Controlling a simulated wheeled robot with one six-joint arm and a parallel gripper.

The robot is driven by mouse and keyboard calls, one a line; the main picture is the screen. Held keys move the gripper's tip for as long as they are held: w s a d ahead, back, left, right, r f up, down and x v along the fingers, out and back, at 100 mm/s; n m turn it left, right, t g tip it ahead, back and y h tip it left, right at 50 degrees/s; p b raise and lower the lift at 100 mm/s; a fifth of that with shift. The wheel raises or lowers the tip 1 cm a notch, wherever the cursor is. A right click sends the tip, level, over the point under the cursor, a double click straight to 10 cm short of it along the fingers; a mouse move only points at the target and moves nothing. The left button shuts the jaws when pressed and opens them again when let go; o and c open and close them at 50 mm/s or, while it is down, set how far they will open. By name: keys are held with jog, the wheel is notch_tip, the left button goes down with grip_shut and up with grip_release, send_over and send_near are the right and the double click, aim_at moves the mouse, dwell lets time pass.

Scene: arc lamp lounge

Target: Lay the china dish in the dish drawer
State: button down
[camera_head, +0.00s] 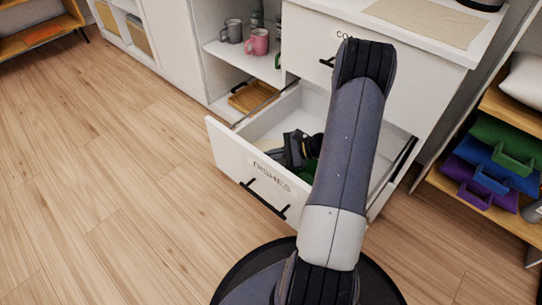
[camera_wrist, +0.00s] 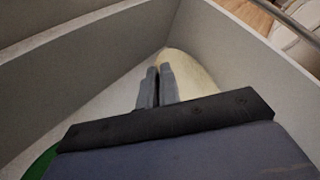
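The dish drawer, lettered DISHES on its front (camera_head: 246,170), is pulled open below the counter. My gripper (camera_head: 291,150) is down inside the drawer, partly behind my arm in the head view. In the wrist view the cream, rounded china dish (camera_wrist: 196,77) lies low in the drawer, by the corner of its pale walls. My gripper's two fingers (camera_wrist: 160,88) are close together at the dish's edge, with a thin cream sliver between the tips. They look shut on its rim. Most of the dish is hidden behind the fingers and palm.
A green thing (camera_head: 311,170) is also in the drawer, mostly hidden. Mugs, one of them pink (camera_head: 258,42), stand on the open shelf above a wooden tray (camera_head: 252,96). Coloured bins (camera_head: 490,165) sit on a rack at the right. The wooden floor at left is clear.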

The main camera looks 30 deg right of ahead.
jog(key=c, duration=2.1)
grip_release()
jog(key=shift+f, duration=0.2)
jog(key=o, duration=0.5)
jog(key=shift+c, duration=0.2)
jog(key=shift+r, duration=0.1)
jog(key=shift+r, duration=0.2)
jog(key=p+v, duration=0.4)
jog(key=v, duration=0.8)
jog(key=shift+p, duration=0.3)
jog(key=shift+f, duration=0.1)
